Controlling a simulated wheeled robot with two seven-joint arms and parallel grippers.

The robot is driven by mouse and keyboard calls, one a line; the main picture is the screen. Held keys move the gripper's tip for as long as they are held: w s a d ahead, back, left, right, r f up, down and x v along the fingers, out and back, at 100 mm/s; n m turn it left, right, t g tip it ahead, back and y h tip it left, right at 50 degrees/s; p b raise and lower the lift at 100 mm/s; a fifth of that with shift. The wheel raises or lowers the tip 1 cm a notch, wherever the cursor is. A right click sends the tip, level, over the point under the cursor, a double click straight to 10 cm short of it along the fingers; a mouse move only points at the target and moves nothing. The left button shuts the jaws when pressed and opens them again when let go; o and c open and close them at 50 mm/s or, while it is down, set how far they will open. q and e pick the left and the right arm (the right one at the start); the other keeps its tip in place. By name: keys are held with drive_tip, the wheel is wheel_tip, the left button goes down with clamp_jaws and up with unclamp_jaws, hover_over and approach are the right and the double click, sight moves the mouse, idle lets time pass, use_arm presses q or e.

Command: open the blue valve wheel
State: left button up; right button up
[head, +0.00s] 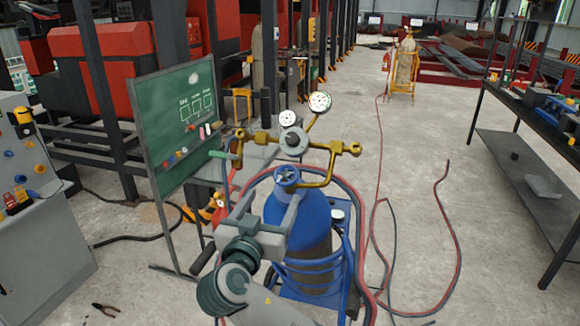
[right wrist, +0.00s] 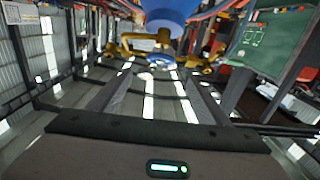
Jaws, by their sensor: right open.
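My right gripper (head: 268,205) is in front of the cylinder's top, a little below and left of the wheel in the head view. Its two fingers are spread with nothing between them. In the right wrist view, the wheel (right wrist: 161,58) shows beyond the fingertips, upside down, with the cylinder's blue body (right wrist: 172,12) at the top edge. I cannot tell any contact. My left gripper is not in view.
A green chalkboard (head: 180,120) stands close on the left. Red hoses (head: 460,220) trail over the floor at the right. A dark workbench (head: 520,170) lines the right side. A grey control cabinet (head: 40,230) is at the far left; pliers (head: 106,309) lie near it.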

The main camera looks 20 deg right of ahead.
sight(288, 169)
drive_tip(key=shift+w, duration=0.1)
drive_tip(key=p+x, duration=0.6)
drive_tip(key=x, duration=0.9)
drive_tip(key=shift+w+d+r, duration=0.15)
drive_tip(key=shift+w+d, duration=0.1)
drive_tip(key=shift+d, duration=0.05)
drive_tip(key=shift+p+x, duration=0.35)
drive_tip(key=shift+x, duration=0.4)
drive_tip(key=c, duration=1.1)
